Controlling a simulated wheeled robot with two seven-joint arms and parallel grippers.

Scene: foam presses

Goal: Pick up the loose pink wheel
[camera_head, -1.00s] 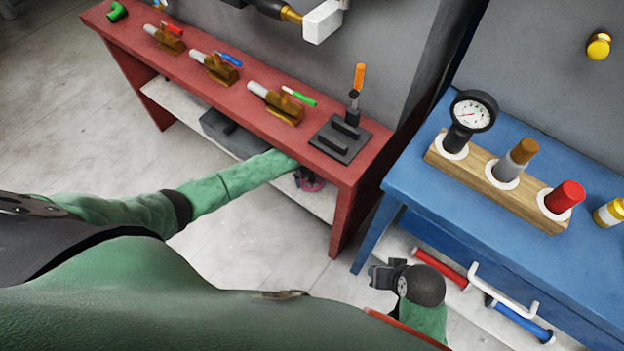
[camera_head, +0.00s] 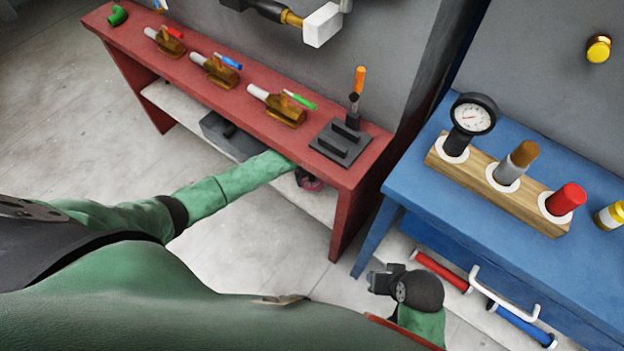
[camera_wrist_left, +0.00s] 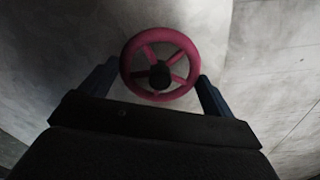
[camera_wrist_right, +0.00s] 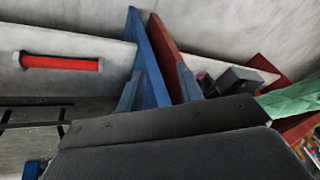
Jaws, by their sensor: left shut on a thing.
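The pink wheel (camera_wrist_left: 160,76) is a spoked handwheel with a dark hub. In the left wrist view it sits between the two fingers of my left gripper (camera_wrist_left: 157,82), which is shut on its rim from both sides. In the head view only a small dark pink part of the wheel (camera_head: 312,183) shows under the red bench's top edge; the bench top hides most of the hand. My right gripper (camera_head: 378,281) is empty beside the blue table; its fingers stand apart in the right wrist view (camera_wrist_right: 160,88).
The red bench (camera_head: 225,92) holds several brown fixtures and a dark plate (camera_head: 340,142). Its lower shelf (camera_head: 180,112) carries a grey box (camera_head: 225,137) close to my left forearm. The blue table (camera_head: 420,180) stands right, with red and blue bars on its shelf.

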